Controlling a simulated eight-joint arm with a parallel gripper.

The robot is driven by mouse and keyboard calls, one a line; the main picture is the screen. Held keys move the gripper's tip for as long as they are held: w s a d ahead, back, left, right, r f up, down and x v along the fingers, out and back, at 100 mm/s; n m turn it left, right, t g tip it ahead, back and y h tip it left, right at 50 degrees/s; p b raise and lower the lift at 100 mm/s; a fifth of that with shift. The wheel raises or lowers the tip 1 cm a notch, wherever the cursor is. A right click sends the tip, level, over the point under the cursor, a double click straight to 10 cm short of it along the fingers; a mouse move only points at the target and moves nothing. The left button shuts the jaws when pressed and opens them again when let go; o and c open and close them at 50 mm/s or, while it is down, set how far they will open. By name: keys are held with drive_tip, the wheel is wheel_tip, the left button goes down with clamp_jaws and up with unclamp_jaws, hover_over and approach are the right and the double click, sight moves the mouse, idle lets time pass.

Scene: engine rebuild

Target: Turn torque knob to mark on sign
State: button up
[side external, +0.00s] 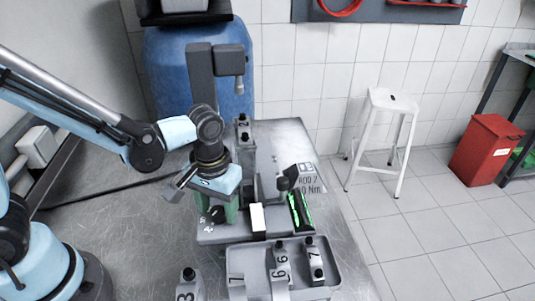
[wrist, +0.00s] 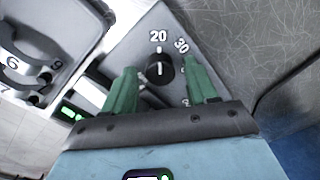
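The torque knob (wrist: 160,70) is black with a white pointer line, on a grey dial plate (wrist: 135,50) in the wrist view. Its line points up toward the printed 20; 30 is to the right, and further marks are partly hidden by a finger. My gripper (wrist: 162,72) has its green fingers apart, one on each side of the knob, with visible gaps. In the side external view my gripper (side external: 218,208) is low over the dial end of the grey fixture. The sign (side external: 308,182) lies behind the fixture; part of its text is hidden, "Nm" is readable.
A grey tray (side external: 333,270) with numbered bearing caps stands at the front, with a cap marked 3 (side external: 188,284) to its left. A green-lit display (side external: 300,211) and a dark upright post (side external: 200,75) are close by. A blue barrel (side external: 165,75) stands behind.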

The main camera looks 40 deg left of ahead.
drive_tip(key=c, duration=0.9)
drive_tip(key=shift+m, duration=1.4)
drive_tip(key=shift+c, duration=0.2)
drive_tip(key=o, duration=1)
drive_tip(key=shift+o, duration=0.2)
